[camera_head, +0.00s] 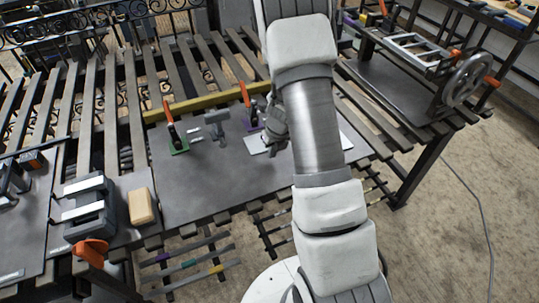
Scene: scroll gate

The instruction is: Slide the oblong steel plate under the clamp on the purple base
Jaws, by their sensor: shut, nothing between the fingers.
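A toggle clamp with an orange handle (246,95) stands near the middle of the table, left of my arm. A small strip of its purple base (250,134) shows beneath it. A pale flat steel plate (255,146) lies by the purple base, partly hidden by my gripper and arm. My gripper (271,150) is shut and empty, pointing down just over or beside this plate; contact cannot be told. Another pale edge (346,140) shows right of my arm; whether it is the same plate is hidden.
A second orange-handled clamp on a green base (178,148) stands left, with a grey T-shaped fixture (215,122) between. A yellow bar (200,103) runs behind. A vise (90,210) and a wooden block (141,206) are at left. The front of the dark sheet (205,190) is clear.

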